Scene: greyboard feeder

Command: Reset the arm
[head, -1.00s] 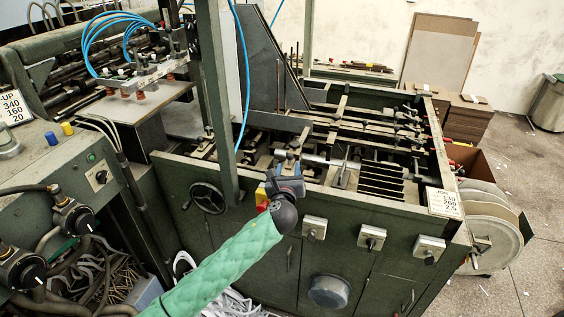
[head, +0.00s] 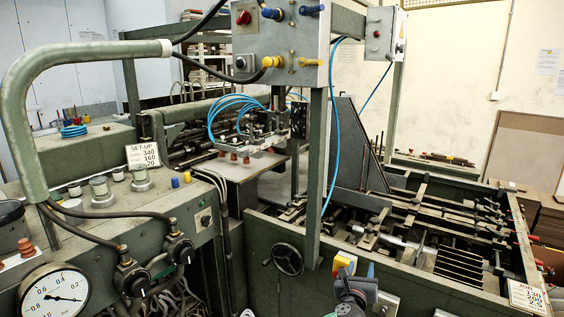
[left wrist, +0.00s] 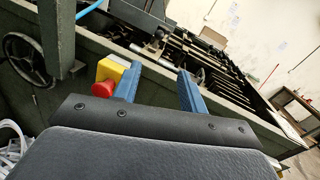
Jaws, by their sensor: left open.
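My left gripper (head: 358,280) shows at the bottom of the head view, right of centre, in front of the machine's green front panel. In the left wrist view its two blue fingers (left wrist: 158,88) stand apart with nothing between them. A yellow box with a red button (left wrist: 108,75) appears just left of the fingers there; it also shows beside the gripper in the head view (head: 344,263). I cannot tell whether the gripper touches it. Most of the left arm is below the frame. My right gripper is in neither view.
The green feeder machine (head: 262,230) fills the middle and right, with a handwheel (head: 288,260) on its front. A control console (head: 110,220) with a gauge (head: 53,293) stands at left. An upright post (head: 316,170) rises left of the gripper. A label card (head: 527,297) sits at right.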

